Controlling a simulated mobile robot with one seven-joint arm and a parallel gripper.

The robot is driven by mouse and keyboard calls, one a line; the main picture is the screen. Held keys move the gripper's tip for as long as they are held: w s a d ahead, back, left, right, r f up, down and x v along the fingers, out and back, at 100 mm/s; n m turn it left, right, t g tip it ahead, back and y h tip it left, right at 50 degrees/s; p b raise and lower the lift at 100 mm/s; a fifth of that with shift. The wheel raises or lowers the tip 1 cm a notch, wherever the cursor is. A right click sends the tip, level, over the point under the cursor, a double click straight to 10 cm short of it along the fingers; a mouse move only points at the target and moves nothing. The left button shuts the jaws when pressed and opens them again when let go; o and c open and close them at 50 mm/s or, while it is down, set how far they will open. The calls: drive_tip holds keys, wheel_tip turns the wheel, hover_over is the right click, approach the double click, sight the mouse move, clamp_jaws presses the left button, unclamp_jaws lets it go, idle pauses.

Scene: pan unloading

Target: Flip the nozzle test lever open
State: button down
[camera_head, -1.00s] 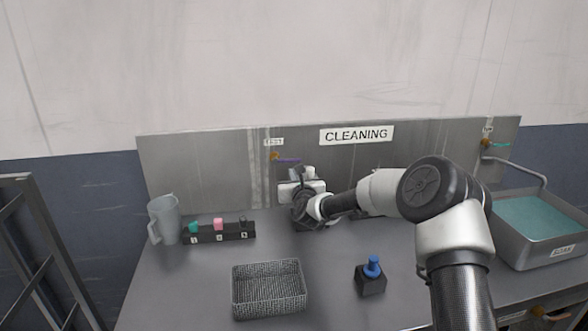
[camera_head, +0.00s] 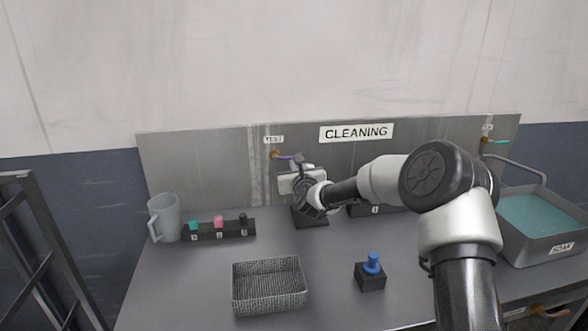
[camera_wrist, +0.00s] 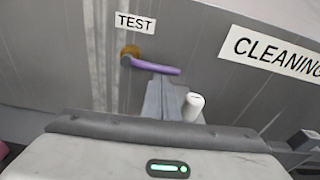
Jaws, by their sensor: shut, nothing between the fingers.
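The purple test lever (camera_head: 284,156) sits on a brass valve (camera_head: 274,154) on the back panel, under a TEST sign (camera_head: 274,139). In the wrist view the lever (camera_wrist: 155,67) points right and slopes slightly down from the valve (camera_wrist: 130,52). My gripper (camera_head: 298,158) is shut and empty. In the wrist view my gripper's fingers (camera_wrist: 163,95) are just below the lever's outer half. I cannot tell whether they touch it.
A white cylinder (camera_wrist: 194,106) shows right of my fingers in the wrist view. A dark stand (camera_head: 310,217) is below my gripper. A wire basket (camera_head: 268,310), a blue-knobbed block (camera_head: 371,279), a jug (camera_head: 163,220) and a numbered rack (camera_head: 218,232) stand on the counter. A soak basin (camera_head: 540,256) is at right.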

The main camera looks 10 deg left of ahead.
drive_tip(key=shift+r+n+b, duration=0.2)
drive_tip(key=shift+n+b, duration=0.2)
drive_tip(key=shift+b, duration=0.05)
drive_tip(key=a+r+n+b, duration=0.1)
drive_tip(key=r+n+b, duration=0.2)
drive_tip(key=n, duration=0.4)
drive_tip(key=s+a+r+n+t+h+b, duration=0.1)
drive_tip(key=a+r+n+b, duration=0.1)
drive_tip(key=n+b, duration=0.4)
drive_tip(key=shift+a+r+n+t+h, duration=0.3)
drive_tip(key=shift+r+n, duration=0.4)
drive_tip(key=shift+r, duration=0.1)
drive_tip(key=shift+a, duration=0.1)
drive_tip(key=s+d+b, duration=0.2)
drive_tip(key=s+d, duration=0.3)
drive_tip(key=s, duration=0.3)
drive_tip(key=shift+d, duration=0.15)
idle(0.4)
